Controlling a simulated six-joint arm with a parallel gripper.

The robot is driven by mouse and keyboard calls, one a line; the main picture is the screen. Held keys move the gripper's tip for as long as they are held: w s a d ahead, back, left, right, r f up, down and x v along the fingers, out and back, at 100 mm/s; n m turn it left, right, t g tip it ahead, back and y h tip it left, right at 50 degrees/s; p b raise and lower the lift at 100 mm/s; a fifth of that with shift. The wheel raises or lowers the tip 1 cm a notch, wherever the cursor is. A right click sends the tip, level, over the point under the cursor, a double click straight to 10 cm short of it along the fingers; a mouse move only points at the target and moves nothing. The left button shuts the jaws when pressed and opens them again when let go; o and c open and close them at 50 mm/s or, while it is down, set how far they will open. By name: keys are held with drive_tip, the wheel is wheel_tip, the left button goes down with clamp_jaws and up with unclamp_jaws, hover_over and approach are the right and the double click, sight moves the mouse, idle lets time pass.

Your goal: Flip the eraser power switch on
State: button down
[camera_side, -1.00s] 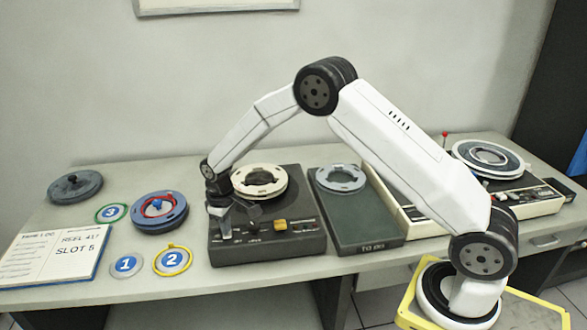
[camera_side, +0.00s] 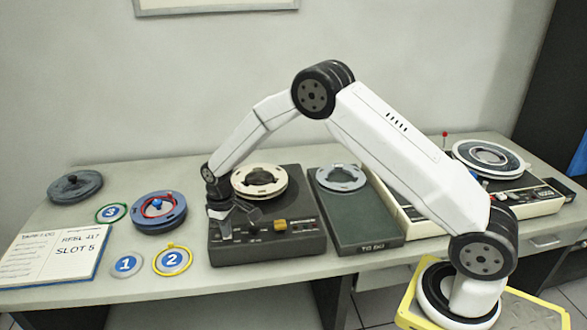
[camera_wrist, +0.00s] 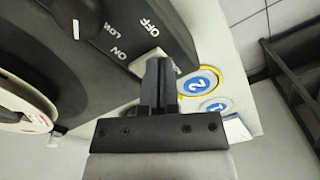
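The eraser (camera_side: 270,245) is the dark grey box in the middle of the table in the side view, with a cream reel on top. In the wrist view its panel (camera_wrist: 176,42) shows the printed words OFF, ON and LOW. A pale switch (camera_wrist: 149,60) sits by the OFF and ON marks, partly covered by my fingers, so its exact tilt is hard to tell. My gripper (camera_wrist: 158,68) has its dark fingers together, with the tips at the switch; I cannot tell whether they touch it. In the side view my gripper (camera_side: 226,232) is over the eraser's front left corner.
A black knob (camera_wrist: 77,17) and an orange button (camera_side: 280,225) are on the eraser. A dark flat case (camera_side: 360,230) with a reel stands close on its right. Numbered discs (camera_side: 127,264), a blue reel (camera_side: 158,225) and an open log (camera_side: 55,255) lie left.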

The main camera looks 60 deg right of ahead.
drive_tip(key=shift+f, duration=0.2)
drive_tip(key=shift+r, duration=3.5)
drive_tip(key=shift+s+d+r, duration=0.1)
drive_tip(key=shift+s+r, duration=0.25)
drive_tip(key=shift+s, duration=0.1)
drive_tip(key=s+d+r+m+t, duration=0.1)
drive_tip(key=s+r, duration=0.1)
drive_tip(key=s, duration=1)
drive_tip(key=s+r+m+t, duration=0.1)
drive_tip(key=s+r+m, duration=0.1)
drive_tip(key=s, duration=0.9)
drive_tip(key=shift+s+d+t, duration=0.3)
drive_tip(key=shift+s+d, duration=0.1)
